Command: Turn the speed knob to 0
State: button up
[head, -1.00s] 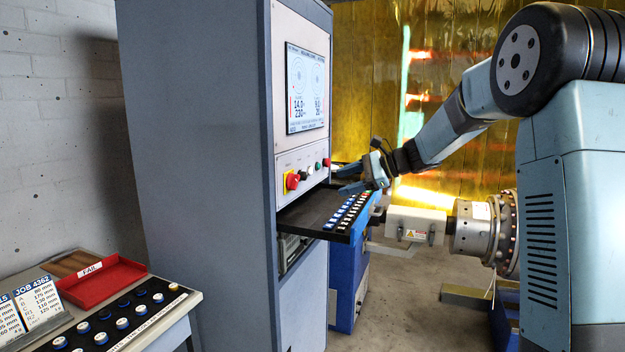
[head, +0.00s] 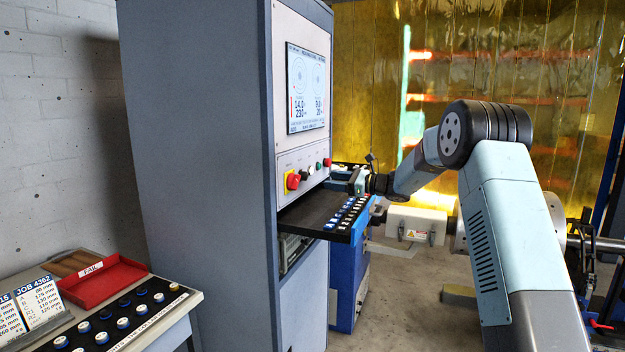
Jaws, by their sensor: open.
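The control cabinet's button panel (head: 303,172) carries a red mushroom button (head: 292,181) on a yellow plate. To its right are a small black control (head: 304,175), a white one (head: 311,171), a green one (head: 318,166) and another red one (head: 326,162). I cannot tell which of them, if any, is the speed knob, and the labels are too small to read. My gripper (head: 343,174) is open, just right of the panel and above the black shelf (head: 305,211). Its fingers are small and hard to make out, and I see no contact with a control.
A lit screen (head: 306,88) sits above the panel. Several small blue and white pieces (head: 345,213) lie on the shelf. A white-cased machine part (head: 415,225) stands right of it. A red FAIL tray (head: 102,280) and a button-like set on a bench (head: 190,296) are at lower left.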

aim_at(306, 177)
jog(key=x, duration=0.9)
jog(key=shift+a, duration=0.15)
